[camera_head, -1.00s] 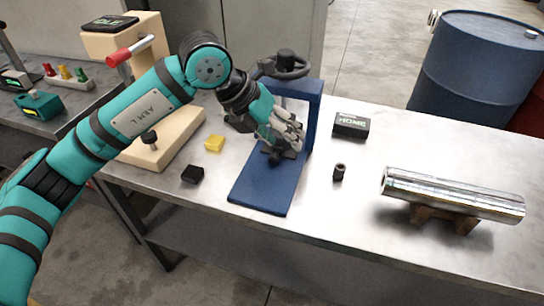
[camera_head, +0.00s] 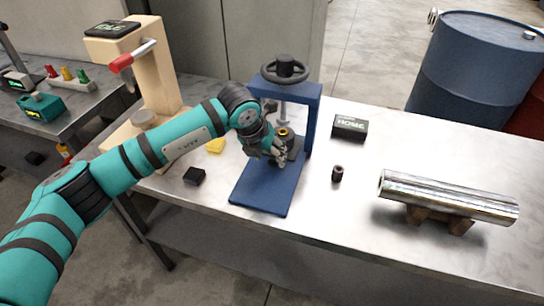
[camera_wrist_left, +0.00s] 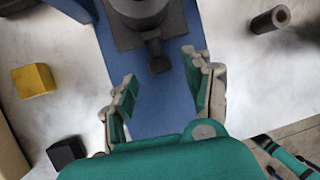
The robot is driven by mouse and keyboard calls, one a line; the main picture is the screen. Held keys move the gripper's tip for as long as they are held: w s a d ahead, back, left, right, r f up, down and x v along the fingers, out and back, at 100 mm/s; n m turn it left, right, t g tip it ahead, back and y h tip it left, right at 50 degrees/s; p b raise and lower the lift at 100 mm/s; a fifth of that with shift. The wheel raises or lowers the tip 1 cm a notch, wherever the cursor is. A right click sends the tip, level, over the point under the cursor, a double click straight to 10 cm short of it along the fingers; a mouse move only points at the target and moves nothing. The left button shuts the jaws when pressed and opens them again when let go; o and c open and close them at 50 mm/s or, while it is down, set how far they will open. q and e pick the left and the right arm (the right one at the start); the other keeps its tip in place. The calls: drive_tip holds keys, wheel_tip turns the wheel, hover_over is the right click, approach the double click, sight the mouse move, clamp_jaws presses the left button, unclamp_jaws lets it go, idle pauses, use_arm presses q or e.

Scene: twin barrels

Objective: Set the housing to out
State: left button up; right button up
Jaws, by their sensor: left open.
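The housing (camera_head: 292,150) is a dark grey block with a round body and a yellowish ring on top. It sits on the blue press (camera_head: 308,115), under the spindle. The left wrist view shows its round grey body (camera_wrist_left: 140,12) on a dark square base, with a short dark knob (camera_wrist_left: 158,58) pointing towards me. My left gripper (camera_head: 270,155) is just in front of the housing and partly hides it. In the left wrist view its fingers (camera_wrist_left: 160,95) are apart with only the blue base plate between them. My right gripper is not in view.
A small black box reading HOME (camera_head: 350,127) stands right of the press. A yellow block (camera_head: 215,146), a black block (camera_head: 194,176) and a beige press (camera_head: 150,70) are to the left.

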use_arm(q)
drive_tip(key=shift+x, duration=1.5)
drive_tip(key=shift+c, duration=0.2)
clamp_jaws()
